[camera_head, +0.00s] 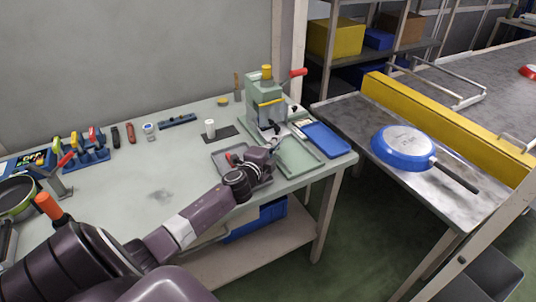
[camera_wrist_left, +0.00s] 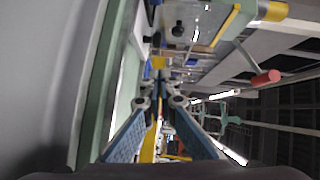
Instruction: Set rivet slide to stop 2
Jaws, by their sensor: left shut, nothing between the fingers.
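A green-grey bench press (camera_head: 262,106) with a yellow cap and a red-tipped lever (camera_head: 298,73) stands at the back right of the workbench. The rivet slide and its stop marks are too small to make out. My left gripper (camera_head: 274,143) is in front of the press base, over the trays, and hides part of them. In the left wrist view, my left gripper (camera_wrist_left: 160,82) has its fingertips together, with nothing seen between them. The press (camera_wrist_left: 195,24) and its red lever knob (camera_wrist_left: 266,78) show at upper right there. My right gripper is out of view.
A blue pan (camera_head: 404,146) lies on the conveyor table at right. The bench middle is clear.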

